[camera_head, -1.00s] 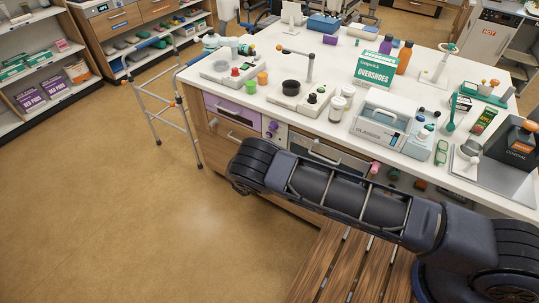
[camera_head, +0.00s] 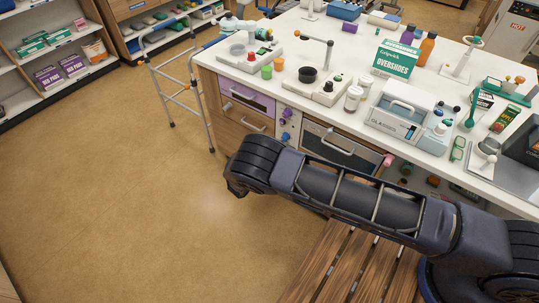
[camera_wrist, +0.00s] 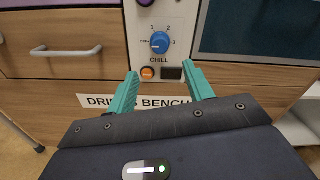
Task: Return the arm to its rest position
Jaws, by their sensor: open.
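My gripper (camera_wrist: 162,88) shows in the wrist view with its two teal fingers apart and nothing between them. It faces the front of the bench, below a blue dial (camera_wrist: 160,42) marked CHILL and near an orange button (camera_wrist: 148,72) and a dark switch. A label reading in part "BENCH" is partly hidden behind the fingers. In the head view my dark arm lies across the lower right, in front of the bench, and the gripper's fingers are hidden there.
The white bench (camera_head: 340,120) holds an overshoes box (camera_head: 394,60), a clear glasses case (camera_head: 398,112), bottles and jars. A walking frame (camera_head: 183,88) stands at its left end. A slatted wooden seat (camera_head: 345,262) lies below the arm. The floor at left is clear.

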